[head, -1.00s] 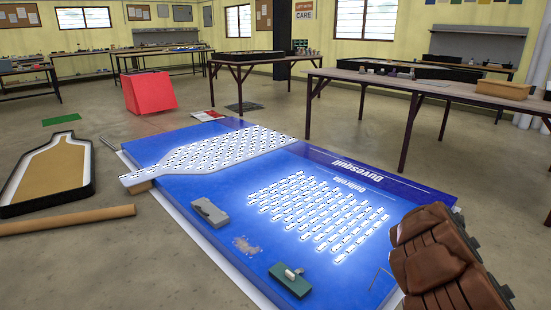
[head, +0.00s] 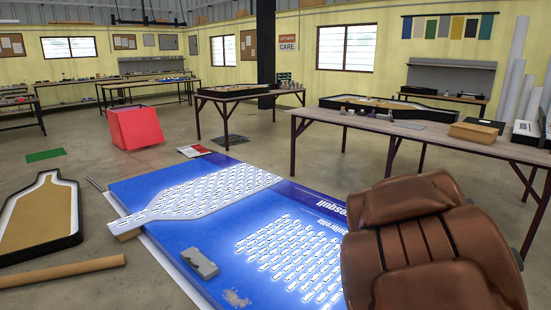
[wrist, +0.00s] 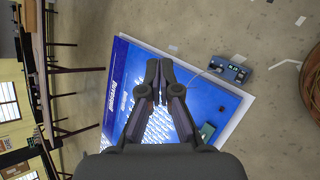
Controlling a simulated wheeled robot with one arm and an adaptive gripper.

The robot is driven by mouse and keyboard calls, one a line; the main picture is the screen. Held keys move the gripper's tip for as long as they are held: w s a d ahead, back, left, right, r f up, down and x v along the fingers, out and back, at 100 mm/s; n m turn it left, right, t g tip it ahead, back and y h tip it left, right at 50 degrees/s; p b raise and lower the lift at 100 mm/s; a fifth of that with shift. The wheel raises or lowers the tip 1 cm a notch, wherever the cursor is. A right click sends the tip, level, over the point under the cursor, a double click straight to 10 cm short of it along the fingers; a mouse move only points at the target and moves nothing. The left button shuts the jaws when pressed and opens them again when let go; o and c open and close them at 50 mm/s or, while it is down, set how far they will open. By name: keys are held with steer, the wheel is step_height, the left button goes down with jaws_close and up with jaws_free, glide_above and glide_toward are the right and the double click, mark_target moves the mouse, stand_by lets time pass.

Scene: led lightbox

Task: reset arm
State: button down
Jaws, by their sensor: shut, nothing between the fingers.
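My gripper (wrist: 159,82) shows in the wrist view with its two dark fingers closed together and nothing between them. It hangs above the blue lightbox panel (wrist: 210,90), apart from it as far as I can tell. My brown arm fills the lower right of the head view, and the fingers do not show there. The lightbox (head: 180,240) lies low over the floor in the head view, with white LED modules (head: 290,255) in rows. My arm hides its right part.
A grey block (head: 199,263) lies on the panel. A bottle-shaped tray (head: 75,240) and a brown tube (head: 65,271) lie at left. A red box (head: 136,128) stands behind. A long table (head: 400,125) stands at right. A small blue device (wrist: 229,70) lies beside the panel.

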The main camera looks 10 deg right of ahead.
steer(key=s+a+r+m+g+y+p, duration=0.1)
steer(key=s+a+r+m+y+p, duration=0.1)
steer(key=s+a, duration=0.5)
steer(key=s+a+r+m+g+y+p, duration=0.1)
steer(key=s+a+m+y+p, duration=0.3)
steer(key=a, duration=1)
steer(key=s+a+r+m+g+y+p, duration=0.2)
steer(key=s+a+p, duration=0.4)
steer(key=s+a, duration=0.4)
step_height(320, 180, up, 2)
steer(key=shift+a+r+m+y, duration=0.1)
steer(key=shift+a+m+y, duration=0.15)
steer(key=shift+m+y, duration=0.5)
steer(key=shift+d, duration=0.1)
